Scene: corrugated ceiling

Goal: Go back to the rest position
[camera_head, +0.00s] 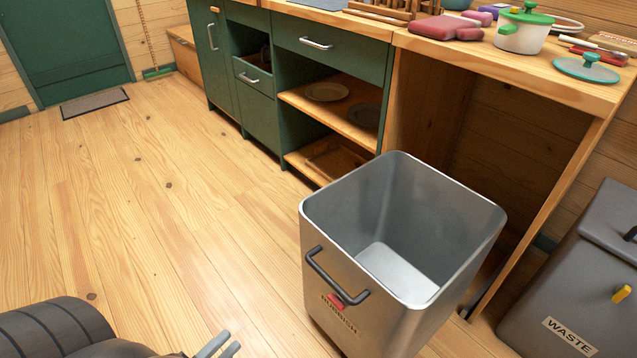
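My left arm comes in from the lower left corner. Its gripper (222,346) shows at the bottom edge, low in front of the wooden floor. Its two grey fingers are a little apart with nothing visible between them. It is to the left of the metal bin and not touching it. My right gripper is not in view.
An open, empty-looking metal bin (318,268) with a black handle stands right of centre. A grey waste bin (590,268) is at the lower right. Green cabinets (262,122) and a wooden counter (470,58) line the back. The wooden floor (130,215) at left is clear.

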